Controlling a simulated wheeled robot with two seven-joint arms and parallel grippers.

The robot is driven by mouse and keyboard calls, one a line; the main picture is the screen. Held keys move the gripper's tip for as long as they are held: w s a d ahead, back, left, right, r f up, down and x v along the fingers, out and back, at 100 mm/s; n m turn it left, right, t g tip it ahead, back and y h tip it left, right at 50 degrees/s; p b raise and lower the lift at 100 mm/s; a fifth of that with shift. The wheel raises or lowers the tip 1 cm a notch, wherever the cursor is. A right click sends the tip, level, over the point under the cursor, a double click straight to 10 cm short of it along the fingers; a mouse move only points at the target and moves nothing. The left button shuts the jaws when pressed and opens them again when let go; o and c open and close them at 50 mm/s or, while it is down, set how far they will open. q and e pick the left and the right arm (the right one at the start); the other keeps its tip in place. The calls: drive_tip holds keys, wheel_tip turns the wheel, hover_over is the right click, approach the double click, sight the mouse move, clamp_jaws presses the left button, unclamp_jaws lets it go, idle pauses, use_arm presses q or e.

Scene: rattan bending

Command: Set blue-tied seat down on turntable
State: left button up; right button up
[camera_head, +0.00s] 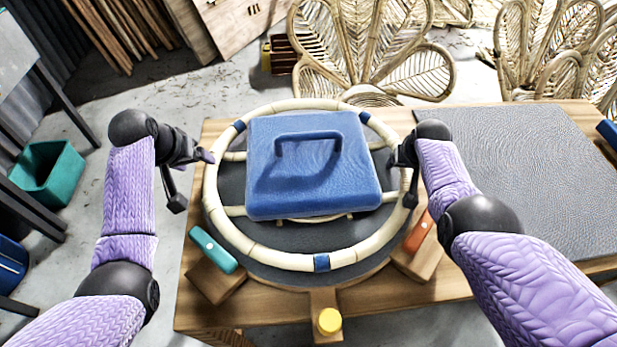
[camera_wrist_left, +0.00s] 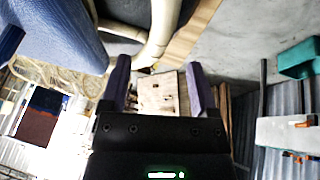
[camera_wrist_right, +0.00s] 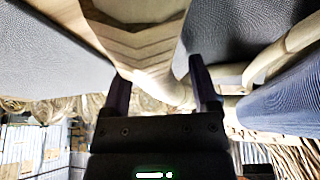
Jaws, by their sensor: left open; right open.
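The blue-tied seat (camera_head: 256,254) is a pale rattan ring with crossbars and blue bands. It lies roughly level over the dark round turntable (camera_head: 292,273) in the head view; whether it touches all round, I cannot tell. A blue block with a handle (camera_head: 345,190) sits inside the ring and hides its middle. My left gripper (camera_head: 195,180) is open at the ring's left side, apart from it; in the left wrist view the ring (camera_wrist_left: 160,30) passes beyond the fingers. My right gripper (camera_head: 402,180) is open at the ring's right side, and rattan shows between its fingers in the right wrist view.
A teal-handled piece (camera_head: 213,250) and an orange-handled piece (camera_head: 418,232) flank the turntable's front. A yellow knob (camera_head: 329,320) stands at the front edge. A grey mat (camera_head: 530,170) covers the bench's clear right side. Rattan chair backs (camera_head: 370,50) stand behind.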

drive_tip(key=shift+r, duration=0.15)
drive_tip(key=v, duration=1.1)
drive_tip(key=shift+s+r, duration=0.2)
drive_tip(key=shift+r, duration=0.1)
use_arm(q)
drive_tip(key=v, duration=0.3)
drive_tip(key=shift+s+r, duration=0.15)
drive_tip(key=shift+r, duration=0.15)
drive_tip(key=s+a+p, duration=0.1)
drive_tip(key=a+p, duration=0.1)
drive_tip(key=a, duration=0.4)
drive_tip(key=shift+p, duration=0.4)
use_arm(e)
wheel_tip(320, 180, up, 3)
drive_tip(key=shift+r, duration=0.15)
use_arm(q)
drive_tip(key=shift+s, duration=0.15)
